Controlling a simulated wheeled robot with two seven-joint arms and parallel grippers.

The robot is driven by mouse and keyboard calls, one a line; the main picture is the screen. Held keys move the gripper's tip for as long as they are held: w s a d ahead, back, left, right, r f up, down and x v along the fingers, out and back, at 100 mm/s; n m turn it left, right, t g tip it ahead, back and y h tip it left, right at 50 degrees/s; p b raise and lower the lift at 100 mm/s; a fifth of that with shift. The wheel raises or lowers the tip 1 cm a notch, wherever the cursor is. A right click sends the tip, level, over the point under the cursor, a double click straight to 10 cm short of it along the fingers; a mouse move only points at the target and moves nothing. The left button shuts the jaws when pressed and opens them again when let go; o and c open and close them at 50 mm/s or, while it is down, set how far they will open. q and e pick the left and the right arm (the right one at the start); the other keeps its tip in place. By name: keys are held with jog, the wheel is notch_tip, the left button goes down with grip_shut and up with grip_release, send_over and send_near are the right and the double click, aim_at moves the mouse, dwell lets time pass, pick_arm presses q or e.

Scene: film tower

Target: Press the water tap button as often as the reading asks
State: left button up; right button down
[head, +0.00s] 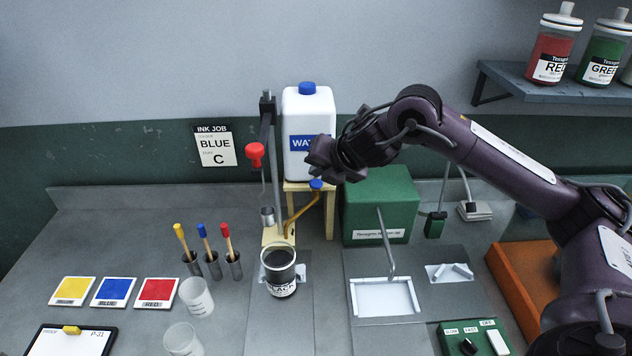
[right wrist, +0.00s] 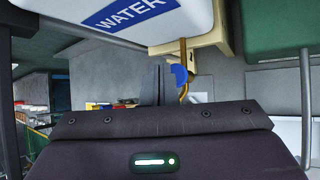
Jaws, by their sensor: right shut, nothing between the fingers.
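A white water bottle (head: 309,135) with a blue cap stands on a wooden stand at the back. Below it is the tap's round blue button (head: 316,184) on a yellow-brown pipe. It also shows in the right wrist view (right wrist: 179,74), just right of my fingertips. My right gripper (head: 318,160) is shut and empty, in front of the bottle's lower part and just above the button in the head view; I cannot tell whether it touches. A cup labelled black (head: 280,270) with dark contents stands in front of the stand. My left gripper is out of view. No number reading is legible.
A red-knobbed lever post (head: 255,153) stands left of the bottle, and a green box (head: 380,205) right of it. Brushes in holders (head: 209,260), colour cards (head: 114,293) and empty cups (head: 196,297) are at left. An ink job card (head: 215,146) reads BLUE, C.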

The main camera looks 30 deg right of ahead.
aim_at(319, 185)
jog(key=shift+f, duration=0.15)
dwell(0.8)
jog(key=shift+f+b, duration=0.25)
jog(key=shift+b, duration=0.1)
jog(key=shift+f+b, duration=0.5)
jog(key=shift+f, duration=0.15)
dwell(0.5)
jog(key=shift+r, duration=0.15)
dwell(0.3)
jog(key=shift+r+p, duration=0.9)
jog(key=shift+p, duration=0.05)
notch_tip(319, 185, up, 5)
jog(key=p, duration=0.4)
jog(key=shift+r+p, duration=0.1)
jog(key=shift+p, duration=0.2)
